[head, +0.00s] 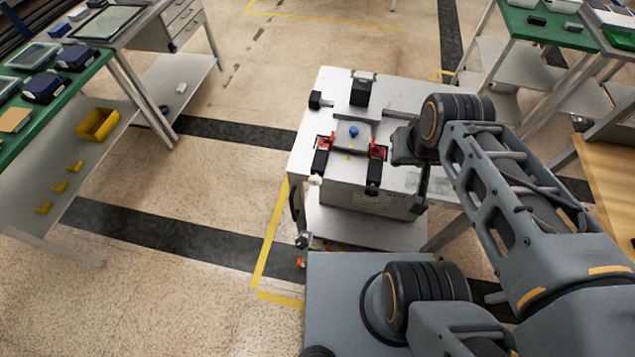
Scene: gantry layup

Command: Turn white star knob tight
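A small white knob (315,180) sits at the front end of the left black-and-red clamp (321,160) on the white bench. It is too small to make out its star shape or how tight it is. The right clamp (376,165) has a dark front end. A grey plate with a blue round piece (353,131) lies between the clamps. My arm reaches in from the right. My gripper (418,203) seems to be the dark end beside the bench's right side, right of both clamps and apart from the white knob. Its fingers cannot be made out.
The white bench (330,85) also carries black blocks (360,92) at the back. A green-topped table (75,85) with boxes and yellow bins (97,124) stands left. More tables stand right. Floor left of the bench is clear, with yellow and black lines.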

